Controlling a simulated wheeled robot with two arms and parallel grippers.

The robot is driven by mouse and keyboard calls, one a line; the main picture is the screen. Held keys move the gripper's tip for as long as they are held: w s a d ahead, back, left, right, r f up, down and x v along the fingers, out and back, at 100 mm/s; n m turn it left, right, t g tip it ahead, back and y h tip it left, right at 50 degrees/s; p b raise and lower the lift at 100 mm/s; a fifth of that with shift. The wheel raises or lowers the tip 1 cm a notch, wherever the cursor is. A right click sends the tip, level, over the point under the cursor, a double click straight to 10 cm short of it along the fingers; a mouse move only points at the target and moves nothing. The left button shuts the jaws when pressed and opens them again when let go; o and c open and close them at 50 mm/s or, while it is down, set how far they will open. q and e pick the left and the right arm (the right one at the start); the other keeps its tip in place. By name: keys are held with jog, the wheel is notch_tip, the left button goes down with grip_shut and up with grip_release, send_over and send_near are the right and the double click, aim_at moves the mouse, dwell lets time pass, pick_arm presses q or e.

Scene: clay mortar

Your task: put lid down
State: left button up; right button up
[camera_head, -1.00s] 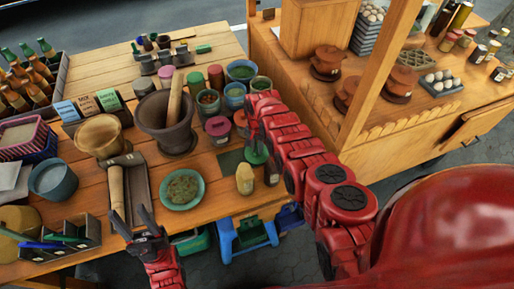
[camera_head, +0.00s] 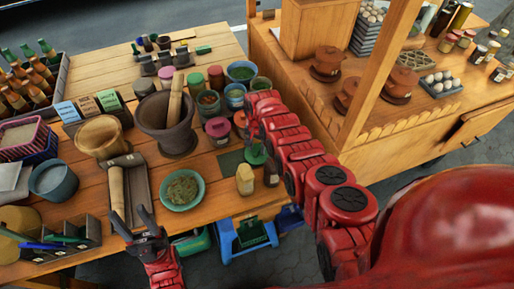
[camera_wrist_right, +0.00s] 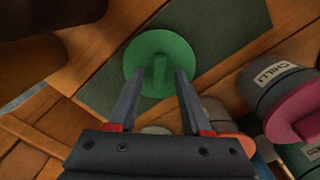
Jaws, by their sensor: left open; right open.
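The green round lid (camera_wrist_right: 160,62) with a raised bar handle lies on a dark green mat (camera_wrist_right: 225,40) in the right wrist view. My right gripper (camera_wrist_right: 154,85) is open, its two fingers on either side of the lid's handle with gaps showing. In the head view the lid (camera_head: 256,154) is partly hidden behind my right arm, and part of the mat (camera_head: 230,160) shows beside it. My left gripper (camera_head: 134,222) is open and empty at the table's front edge, near the wooden rolling pin (camera_head: 117,190).
A jar labelled chilli with a pink lid (camera_wrist_right: 295,110) stands close to the right of my right gripper.

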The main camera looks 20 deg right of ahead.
aim_at(257, 150)
notch_tip(257, 150, up, 3)
jog(key=shift+f+p, duration=0.1)
jog(key=shift+p, duration=0.35)
jog(key=shift+r+b, duration=0.4)
jog(key=shift+r, duration=0.05)
notch_tip(257, 150, up, 8)
jog(key=b, duration=0.1)
jog(key=shift+b, duration=0.4)
jog(key=shift+s+f, duration=0.1)
